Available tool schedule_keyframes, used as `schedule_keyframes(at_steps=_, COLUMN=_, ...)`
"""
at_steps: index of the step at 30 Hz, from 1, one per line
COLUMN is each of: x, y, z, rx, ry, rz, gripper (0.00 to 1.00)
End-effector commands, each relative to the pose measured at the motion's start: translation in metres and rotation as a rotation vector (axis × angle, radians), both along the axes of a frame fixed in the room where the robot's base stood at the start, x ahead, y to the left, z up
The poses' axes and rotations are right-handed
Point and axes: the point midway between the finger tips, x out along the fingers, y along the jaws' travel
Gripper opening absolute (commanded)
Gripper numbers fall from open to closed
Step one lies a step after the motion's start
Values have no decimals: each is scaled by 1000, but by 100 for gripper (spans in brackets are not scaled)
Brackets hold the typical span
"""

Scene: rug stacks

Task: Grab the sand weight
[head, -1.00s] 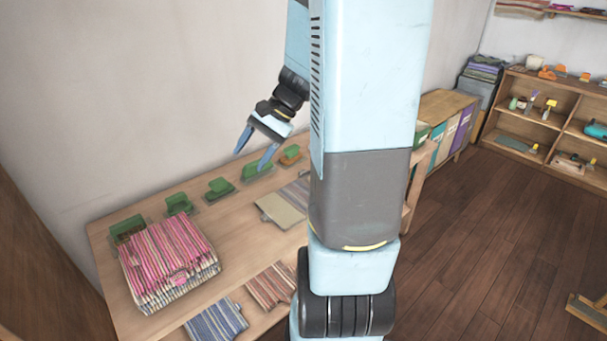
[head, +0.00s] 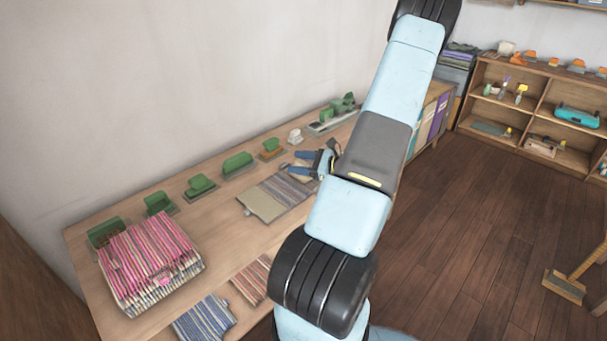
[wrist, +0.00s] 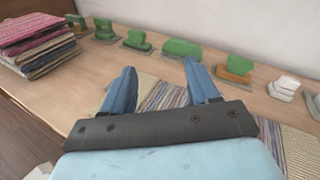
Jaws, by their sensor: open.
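A small pale, off-white weight (head: 295,136) stands at the back of the table; it is the closest match to sand. In the wrist view the pale weight (wrist: 285,88) is at the right, outside my fingers. My gripper (head: 292,161) is open and empty, in front of the weight and apart from it. In the wrist view my gripper (wrist: 160,68) shows both blue fingers spread, with nothing between them. An orange-and-green weight (head: 271,148) stands just left of the pale one; in the wrist view it (wrist: 235,68) is beyond my right finger.
Several green weights, one of them long (head: 237,163), line the table's back by the wall. A striped rug with a tan end (head: 262,203) lies in front. A pink striped rug stack (head: 150,262) is at the left. A shelf unit (head: 535,105) stands far right.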

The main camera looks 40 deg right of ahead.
Motion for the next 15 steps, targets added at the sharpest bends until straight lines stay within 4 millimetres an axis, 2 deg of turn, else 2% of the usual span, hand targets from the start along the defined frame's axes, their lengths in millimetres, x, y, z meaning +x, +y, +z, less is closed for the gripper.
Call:
schedule_keyframes(at_steps=1, x=-7, y=-15, z=-15, rx=48, ry=-3, rz=-67, gripper=60)
schedule_keyframes(at_steps=6, x=-27, y=-58, z=-54, rx=171, ry=-22, rz=-268, gripper=60)
schedule_keyframes(at_steps=10, x=-40, y=-78, z=-76, rx=234, ry=-33, rz=-375, gripper=60)
schedule_keyframes(at_steps=15, x=-48, y=-91, z=-89, rx=272, ry=-41, rz=-444, gripper=60)
